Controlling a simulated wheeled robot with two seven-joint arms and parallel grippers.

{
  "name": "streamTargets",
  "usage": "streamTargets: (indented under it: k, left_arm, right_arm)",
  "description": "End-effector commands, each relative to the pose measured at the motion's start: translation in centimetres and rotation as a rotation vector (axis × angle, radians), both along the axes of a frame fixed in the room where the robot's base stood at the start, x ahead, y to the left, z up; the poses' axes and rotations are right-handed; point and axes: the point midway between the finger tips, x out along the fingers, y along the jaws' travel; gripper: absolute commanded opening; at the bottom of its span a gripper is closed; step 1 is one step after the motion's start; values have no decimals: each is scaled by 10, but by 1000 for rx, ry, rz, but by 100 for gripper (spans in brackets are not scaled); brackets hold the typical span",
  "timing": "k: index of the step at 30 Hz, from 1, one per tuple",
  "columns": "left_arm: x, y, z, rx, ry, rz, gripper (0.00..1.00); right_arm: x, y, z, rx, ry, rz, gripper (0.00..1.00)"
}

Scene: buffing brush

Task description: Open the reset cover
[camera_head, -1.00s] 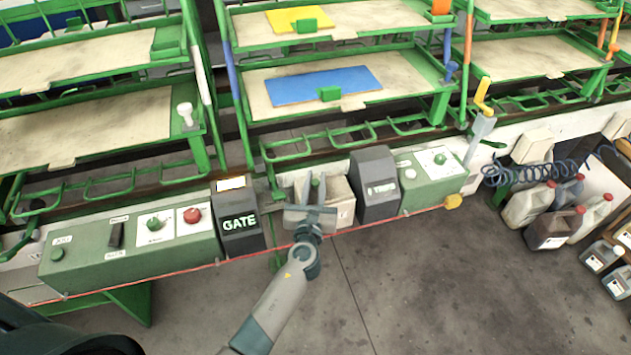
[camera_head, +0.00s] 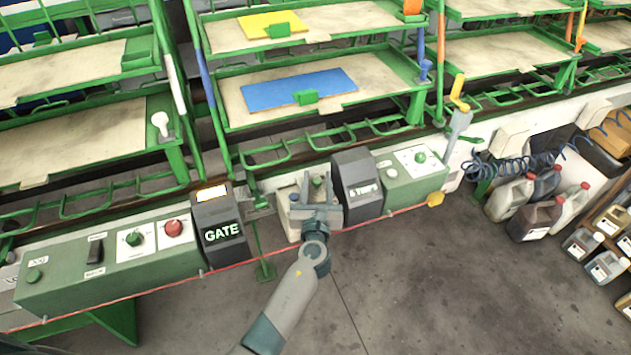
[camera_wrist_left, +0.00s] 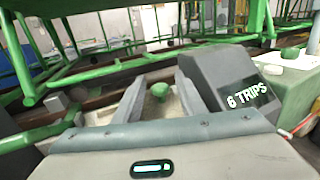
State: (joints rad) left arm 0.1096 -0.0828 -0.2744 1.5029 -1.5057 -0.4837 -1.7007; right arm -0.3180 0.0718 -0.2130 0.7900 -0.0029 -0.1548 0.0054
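My left gripper (camera_head: 317,190) reaches from below to a small pale box (camera_head: 286,206) on the rail between the GATE display and the trips display. Its two fingers are apart, with a visible gap. In the left wrist view, the open fingers (camera_wrist_left: 160,95) stand either side of a small green knob (camera_wrist_left: 159,90); I cannot tell whether they touch it. No cover is clearly distinguishable; the gripper hides part of the box. My right gripper is not in view.
The GATE display (camera_head: 218,228) stands left of the gripper, and the dark trips display (camera_head: 357,186) is close on its right. A left control box (camera_head: 75,275) carries a red button (camera_head: 173,228). Green racks (camera_head: 330,125) rise behind; open floor (camera_head: 420,280) lies in front.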

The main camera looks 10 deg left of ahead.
Motion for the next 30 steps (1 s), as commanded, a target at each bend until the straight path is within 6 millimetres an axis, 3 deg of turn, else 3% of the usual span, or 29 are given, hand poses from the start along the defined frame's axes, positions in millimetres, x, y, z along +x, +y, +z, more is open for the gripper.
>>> streamTargets:
  k: [14, 20, 30]
  left_arm:
    - [-9, -2, -1, -1, 1, 0, 36]
    - [-33, -7, -2, -1, 2, 0, 36]
    - [-99, -20, -3, -1, 2, 0, 36]
  right_arm:
    - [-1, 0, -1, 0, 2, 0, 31]
    - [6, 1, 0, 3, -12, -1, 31]
    - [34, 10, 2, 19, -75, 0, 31]
